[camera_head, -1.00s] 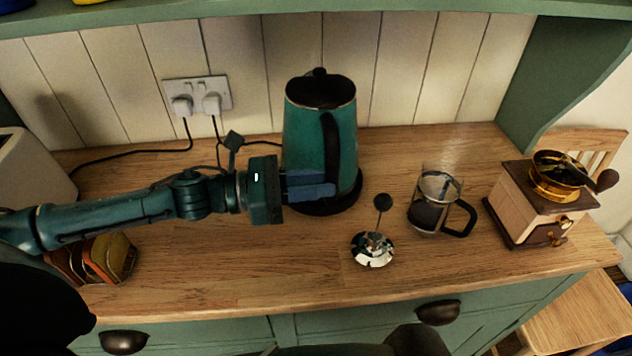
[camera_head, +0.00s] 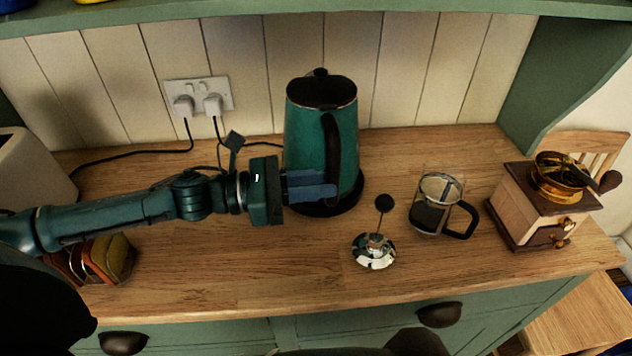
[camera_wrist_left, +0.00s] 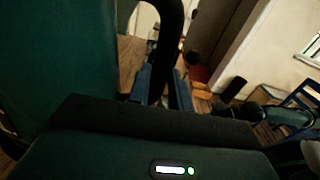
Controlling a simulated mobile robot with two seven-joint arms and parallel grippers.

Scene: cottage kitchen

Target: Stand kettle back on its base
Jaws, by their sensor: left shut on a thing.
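The green kettle (camera_head: 305,135) with a black lid and black handle stands upright on its round black base (camera_head: 345,203) against the back of the counter. I cannot tell whether it is fully seated, because my gripper hides part of the contact. My left gripper (camera_head: 325,190) reaches in from the left with its blue fingers at the kettle's lower handle. In the left wrist view, the fingers (camera_wrist_left: 160,90) are shut on the black handle (camera_wrist_left: 170,45), with the kettle's green body (camera_wrist_left: 60,55) filling the left side. My right gripper is not in view.
Right of the kettle stand a cafetière plunger (camera_head: 375,252), a glass cafetière (camera_head: 432,215) and a coffee grinder (camera_head: 535,208). A toast rack (camera_head: 100,262) sits below my left arm, and a toaster (camera_head: 30,165) is at far left. Cords run from the wall socket (camera_head: 198,95). The front middle counter is clear.

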